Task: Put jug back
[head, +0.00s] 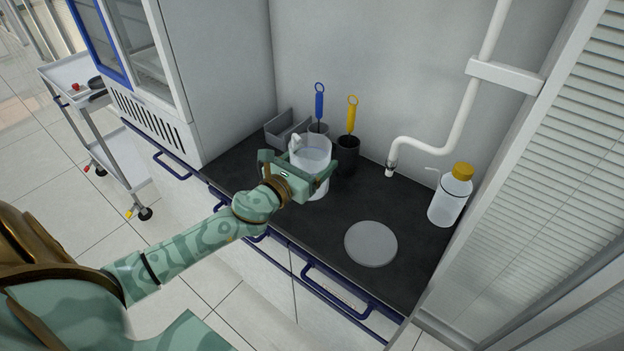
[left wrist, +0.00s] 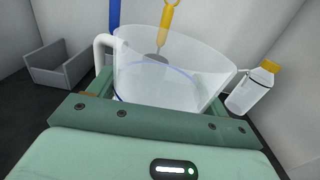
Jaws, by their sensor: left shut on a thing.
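The clear jug (head: 313,152) is above or on the dark counter, in front of the brush holders. My left gripper (head: 308,172) is shut on the jug, with a finger at each side of its body. In the left wrist view the jug (left wrist: 165,78) stands between the fingers, its handle at the left and its wide rim open upward. It looks nearly upright. Its base is partly hidden, so I cannot tell whether it touches the counter. A round grey disc (head: 371,244) lies bare on the counter, right of the jug. My right gripper is not in view.
A blue-handled brush (head: 319,103) and a yellow-handled brush (head: 352,115) stand in holders behind the jug. A grey bin (head: 285,129) is at the back left. A yellow-capped bottle (head: 451,196) and a white pipe (head: 440,142) are at the right. The counter around the disc is clear.

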